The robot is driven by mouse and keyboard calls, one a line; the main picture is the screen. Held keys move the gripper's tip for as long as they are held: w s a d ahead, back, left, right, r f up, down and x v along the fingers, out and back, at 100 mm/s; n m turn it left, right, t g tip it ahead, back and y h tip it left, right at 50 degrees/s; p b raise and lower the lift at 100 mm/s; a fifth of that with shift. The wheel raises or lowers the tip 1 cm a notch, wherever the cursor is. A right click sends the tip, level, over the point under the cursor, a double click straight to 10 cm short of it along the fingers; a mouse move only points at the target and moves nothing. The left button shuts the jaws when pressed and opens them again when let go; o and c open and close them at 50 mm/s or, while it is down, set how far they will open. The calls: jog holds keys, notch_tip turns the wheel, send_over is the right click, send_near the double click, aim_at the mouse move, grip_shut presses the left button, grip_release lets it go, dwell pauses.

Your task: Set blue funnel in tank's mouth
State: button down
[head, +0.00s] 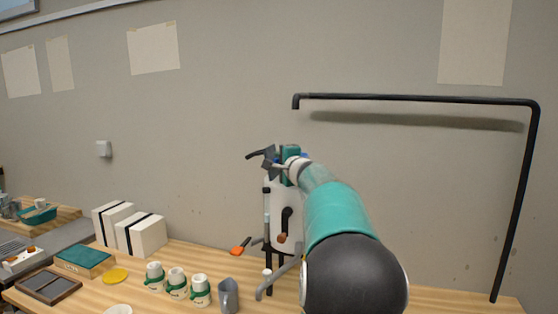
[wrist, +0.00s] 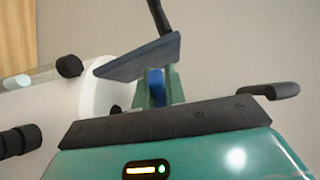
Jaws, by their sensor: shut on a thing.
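The tank (head: 284,226) is a white upright cylinder on the wooden bench, partly behind my arm in the head view. A sight tube and a dark tap are on its side. In the wrist view its white top end (wrist: 97,88) is at the left, with a dark spot near the jaws that may be its mouth. My gripper (wrist: 150,92) is shut on the blue funnel (wrist: 156,84), seen as a narrow blue strip beside green parts between the dark jaws. The gripper is at the tank's top. Most of the funnel is hidden, and I cannot tell whether it touches the mouth.
A black pipe (head: 420,98) runs above and to the right of my arm. Several white cups with green bands (head: 177,283), a grey jug (head: 229,295) and an orange-tipped tool (head: 238,251) are left of the tank. White boxes (head: 140,234) stand farther left.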

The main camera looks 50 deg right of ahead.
aim_at(274, 176)
jog(key=shift+f, duration=2.15)
jog(key=shift+f, duration=0.15)
jog(key=shift+w+a+f, duration=0.3)
jog(key=shift+w+f, duration=0.1)
jog(key=shift+f, duration=0.3)
dwell(0.9)
jog(key=c, duration=1.5)
grip_release()
jog(key=shift+o, duration=0.7)
jog(key=r+v, duration=0.1)
jog(key=v, duration=1.3)
jog(key=shift+s+d+r, duration=0.25)
jog(key=shift+s+d, duration=0.05)
jog(key=shift+s, duration=0.1)
